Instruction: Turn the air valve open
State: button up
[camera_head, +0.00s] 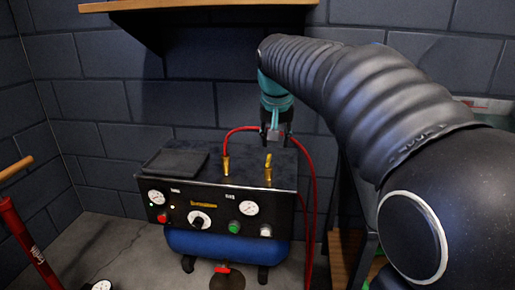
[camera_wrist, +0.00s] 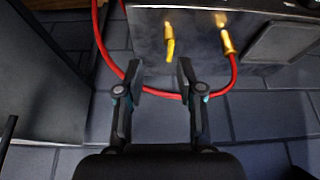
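A compressor (camera_head: 181,203) with a black control panel and blue tank stands on the floor against the wall. On its top is a brass fitting with a short yellow lever (camera_head: 268,167), which looks like the air valve; the lever shows in the wrist view (camera_wrist: 170,49). To its left in the head view, a second brass fitting (camera_head: 226,163) joins the red hose (camera_head: 303,152). My gripper (camera_wrist: 160,74) is open and empty, its fingertips pointing toward the lever and apart from it. In the head view, my gripper (camera_head: 275,135) is above and behind the compressor's top.
The red hose loops behind the fingers in the wrist view. The panel has gauges (camera_head: 249,208), a knob (camera_head: 200,221) and buttons. A red valve handle (camera_head: 222,268) is low in front. A wooden shelf (camera_head: 190,4) hangs above. A red pump (camera_head: 30,243) stands at left.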

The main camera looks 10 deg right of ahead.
send_near(269, 158)
jog(key=shift+m, duration=0.4)
jog(key=b+x, duration=0.1)
jog(key=x, duration=0.7)
jog(key=shift+f+b, duration=0.2)
jog(key=shift+b, duration=0.2)
grip_shut()
